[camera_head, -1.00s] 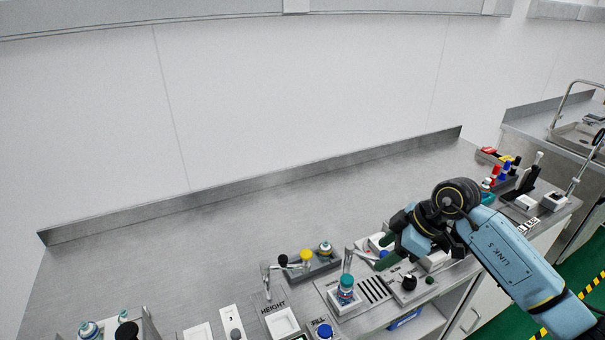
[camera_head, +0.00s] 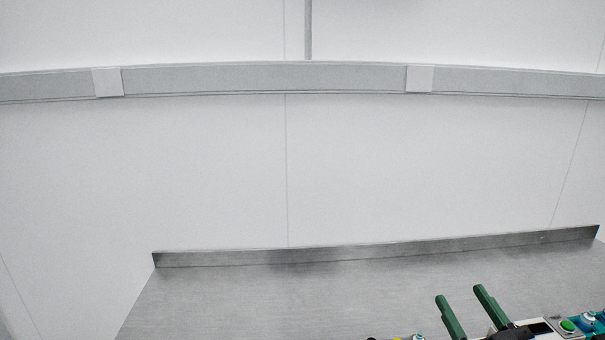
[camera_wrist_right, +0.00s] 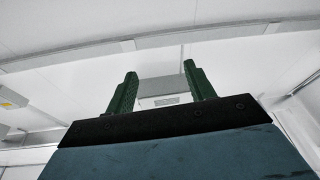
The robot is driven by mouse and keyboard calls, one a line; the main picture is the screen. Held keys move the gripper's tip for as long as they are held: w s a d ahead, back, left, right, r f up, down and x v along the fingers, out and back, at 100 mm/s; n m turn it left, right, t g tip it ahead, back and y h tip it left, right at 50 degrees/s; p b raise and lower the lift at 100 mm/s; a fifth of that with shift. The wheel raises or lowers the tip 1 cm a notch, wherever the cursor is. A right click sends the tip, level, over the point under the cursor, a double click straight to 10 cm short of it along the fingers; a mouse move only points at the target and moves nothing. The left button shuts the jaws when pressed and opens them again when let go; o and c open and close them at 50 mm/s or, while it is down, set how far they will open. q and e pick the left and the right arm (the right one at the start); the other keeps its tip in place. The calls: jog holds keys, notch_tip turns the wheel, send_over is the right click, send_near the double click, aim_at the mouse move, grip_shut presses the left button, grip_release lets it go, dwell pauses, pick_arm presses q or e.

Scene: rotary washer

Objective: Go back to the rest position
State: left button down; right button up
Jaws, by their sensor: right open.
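My right gripper (camera_head: 459,299) shows at the bottom right of the head view. Its two green fingers point up and stand apart, with nothing between them. In the right wrist view its fingers (camera_wrist_right: 157,82) are also spread and empty, and they point up toward the white wall and ceiling. My left gripper is in neither view.
The metal bench top (camera_head: 250,300) fills the lower part of the head view, mostly bare, with a raised back edge (camera_head: 380,248). A device with a green button (camera_head: 567,326) stands at the bottom right. Small items (camera_head: 417,337) are cut off at the bottom edge.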

jog(key=s+d+f+m+g+h, duration=0.2)
jog(key=s+f+m+g+h, duration=0.15)
jog(key=f, duration=0.25)
jog(key=s+d+f+m+g+h, duration=0.2)
jog(key=s+f+g+h, duration=0.15)
jog(key=f, duration=0.25)
jog(key=s+a+f+n+g+y, duration=0.2)
jog(key=s+a+f+g, duration=0.25)
jog(key=s, duration=0.25)
jog(key=s+a+f+n+g+y, duration=0.1)
jog(key=s+a+f+n+g, duration=0.15)
jog(key=s+f+g, duration=0.45)
jog(key=s+a+f+b, duration=0.1)
jog(key=s+f+b, duration=0.15)
jog(key=f, duration=1.25)
jog(key=s+f+b, duration=0.1)
jog(key=f+b, duration=0.3)
jog(key=f, duration=1.1)
jog(key=s+d+f+b, duration=0.1)
jog(key=s+f+b, duration=0.1)
jog(key=s+f, duration=0.6)
jog(key=s+d+f+g+b, duration=0.1)
jog(key=s+f+b, duration=0.1)
jog(key=s+f, duration=0.6)
notch_tip(320, 180, down, 4)
jog(key=shift+s+d+r+b, duration=0.1)
jog(key=shift+s+d+b, duration=0.05)
jog(key=shift+d+b, duration=0.25)
